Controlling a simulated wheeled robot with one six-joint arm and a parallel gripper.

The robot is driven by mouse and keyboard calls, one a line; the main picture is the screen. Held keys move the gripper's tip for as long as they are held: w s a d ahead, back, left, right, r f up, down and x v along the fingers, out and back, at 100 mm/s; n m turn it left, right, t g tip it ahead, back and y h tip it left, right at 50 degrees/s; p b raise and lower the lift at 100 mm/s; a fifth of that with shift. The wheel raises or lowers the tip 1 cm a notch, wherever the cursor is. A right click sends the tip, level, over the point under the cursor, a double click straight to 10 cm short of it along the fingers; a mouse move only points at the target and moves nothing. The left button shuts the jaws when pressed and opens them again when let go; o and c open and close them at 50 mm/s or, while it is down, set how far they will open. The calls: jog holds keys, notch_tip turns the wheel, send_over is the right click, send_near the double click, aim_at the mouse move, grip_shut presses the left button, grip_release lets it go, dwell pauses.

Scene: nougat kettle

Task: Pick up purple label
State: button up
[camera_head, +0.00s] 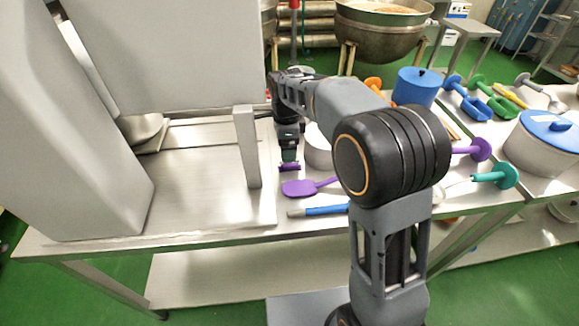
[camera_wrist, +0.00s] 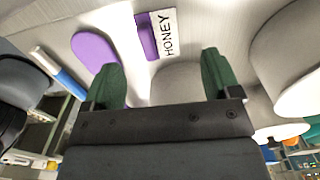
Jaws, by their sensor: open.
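The purple label (camera_wrist: 146,38) lies on the metal table, with a white card reading "HONEY" (camera_wrist: 167,34) against its right side in the wrist view. In the head view a small purple piece of it (camera_head: 289,168) shows just below my gripper (camera_head: 289,155). In the wrist view my gripper (camera_wrist: 161,66) is open with its two green fingers apart. The label lies beyond the fingertips, roughly in line with the gap between them, and nothing is held. The head view does not show whether the fingers touch it.
A purple spatula (camera_head: 300,188) and a blue-handled tool (camera_head: 322,210) lie near the front table edge (camera_head: 220,232). A pale container (camera_head: 317,146) stands just right of my gripper. A large metal machine (camera_head: 160,50) stands to the left, its leg (camera_head: 247,145) close by.

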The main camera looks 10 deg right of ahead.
jog(key=shift+s+d+f, duration=0.1)
jog(key=shift+d+f, duration=0.05)
jog(key=shift+f, duration=2.75)
jog(key=shift+c, duration=0.4)
jog(key=c, duration=1)
jog(key=shift+r, duration=0.2)
